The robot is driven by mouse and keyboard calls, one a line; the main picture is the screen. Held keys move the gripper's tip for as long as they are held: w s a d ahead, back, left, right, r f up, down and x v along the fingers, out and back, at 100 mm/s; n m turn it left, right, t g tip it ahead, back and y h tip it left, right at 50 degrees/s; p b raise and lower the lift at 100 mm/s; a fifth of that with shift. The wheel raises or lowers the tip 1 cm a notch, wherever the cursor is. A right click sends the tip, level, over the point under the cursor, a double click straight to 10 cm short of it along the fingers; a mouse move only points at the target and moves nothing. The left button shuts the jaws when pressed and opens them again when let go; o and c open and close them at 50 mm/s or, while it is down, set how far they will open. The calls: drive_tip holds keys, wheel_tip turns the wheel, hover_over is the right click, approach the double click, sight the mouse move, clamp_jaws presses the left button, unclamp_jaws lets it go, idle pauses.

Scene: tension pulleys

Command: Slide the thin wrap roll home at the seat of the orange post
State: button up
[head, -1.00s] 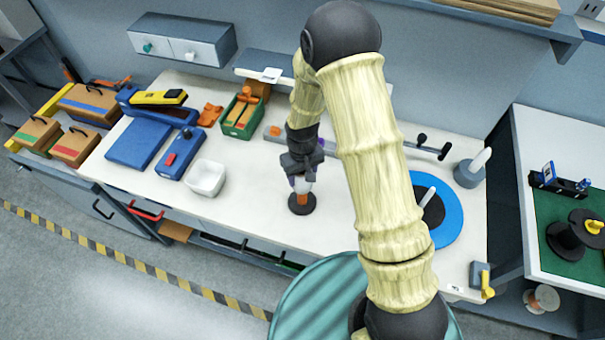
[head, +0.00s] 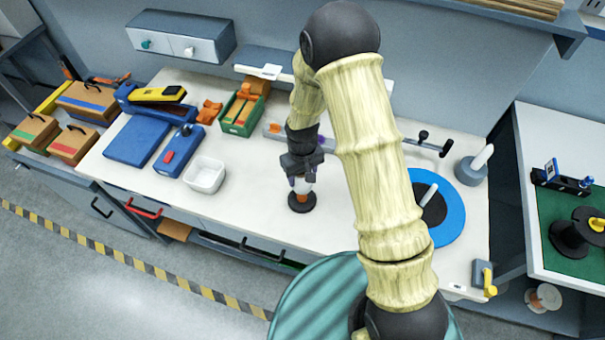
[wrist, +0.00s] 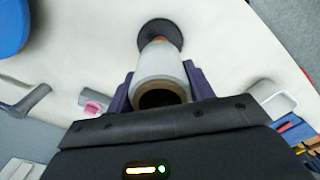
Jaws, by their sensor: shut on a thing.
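The thin wrap roll (wrist: 163,75) is a pale, whitish cylinder with a brown core. My gripper (wrist: 160,82) is shut on it, with a dark purple finger on each side. In the head view the roll (head: 302,187) hangs roughly upright under my gripper (head: 303,178). The orange post (head: 302,198) shows just below the roll, standing on a round black base (head: 301,208) on the bench. A bit of orange also shows past the roll's far end in the wrist view. I cannot tell whether the roll's lower end is around the post or just above it.
A white bowl (head: 205,175) stands left of the post. A blue disc (head: 451,215) with a black centre and pale peg lies to the right, partly behind my arm. A grey rail with a black handle (head: 432,144) runs behind. The white bench (head: 255,195) around the base is clear.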

drive_tip(key=shift+f+b, duration=0.7)
drive_tip(key=shift+f, duration=0.25)
idle(0.5)
drive_tip(key=shift+f, duration=0.35)
drive_tip(key=shift+f+b, duration=0.35)
drive_tip(key=shift+b, duration=0.15)
drive_tip(key=shift+f+b, duration=0.3)
drive_tip(key=shift+f, duration=0.05)
drive_tip(key=shift+f, duration=0.2)
drive_tip(key=shift+f+b, duration=1)
drive_tip(key=shift+f, duration=0.15)
idle(0.5)
drive_tip(key=o, duration=1.1)
drive_tip(key=shift+f, duration=0.1)
